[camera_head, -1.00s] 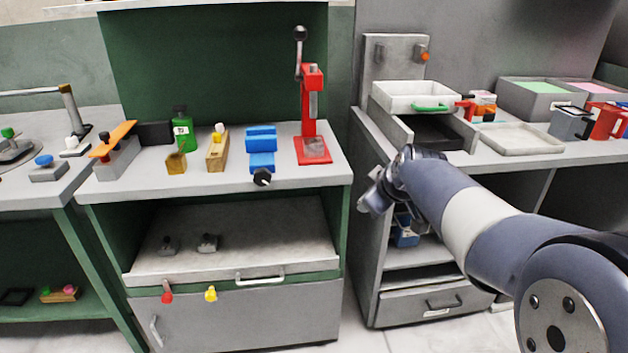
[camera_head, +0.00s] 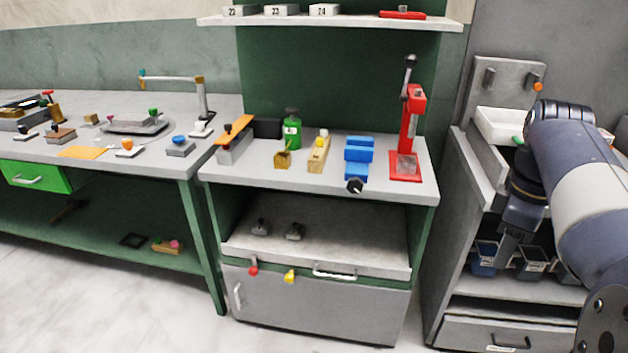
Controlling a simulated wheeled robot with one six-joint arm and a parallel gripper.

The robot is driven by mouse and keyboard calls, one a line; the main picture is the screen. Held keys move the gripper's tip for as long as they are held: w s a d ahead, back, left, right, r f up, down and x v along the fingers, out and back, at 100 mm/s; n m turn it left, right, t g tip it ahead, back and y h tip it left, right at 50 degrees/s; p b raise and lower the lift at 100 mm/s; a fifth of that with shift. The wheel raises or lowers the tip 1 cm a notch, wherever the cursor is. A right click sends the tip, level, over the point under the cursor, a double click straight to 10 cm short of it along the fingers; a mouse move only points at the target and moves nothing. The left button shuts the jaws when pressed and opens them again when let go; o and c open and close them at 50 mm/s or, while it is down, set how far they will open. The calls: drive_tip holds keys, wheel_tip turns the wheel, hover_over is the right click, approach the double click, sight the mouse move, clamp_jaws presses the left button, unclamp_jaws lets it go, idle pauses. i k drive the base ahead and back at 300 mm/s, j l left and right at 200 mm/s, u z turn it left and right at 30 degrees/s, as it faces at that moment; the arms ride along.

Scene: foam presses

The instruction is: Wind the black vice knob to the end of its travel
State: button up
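The blue vice (camera_head: 359,150) stands on the middle grey bench, left of the red press. Its black knob (camera_head: 354,186) faces me at the bench's front edge, below the blue jaws. My gripper (camera_head: 508,243) hangs pointing down at the right, in front of the right-hand cabinet. It is well to the right of the knob and apart from it. Its fingers are small and dark against the shelf, so I cannot tell whether they are open or shut.
The red press (camera_head: 407,135) stands right of the vice. A wooden block (camera_head: 319,154) and a green bottle (camera_head: 292,130) stand to its left. A shelf (camera_head: 350,22) overhangs the bench. Below is a tray (camera_head: 330,240) with a white handle. Floor shows before the bench.

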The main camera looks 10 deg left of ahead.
sight(355, 186)
drive_tip(key=i+u, duration=0.5)
drive_tip(key=i+l+u, duration=0.15)
drive_tip(key=u, duration=0.3)
drive_tip(key=i+l, duration=0.3)
drive_tip(key=i, duration=0.2)
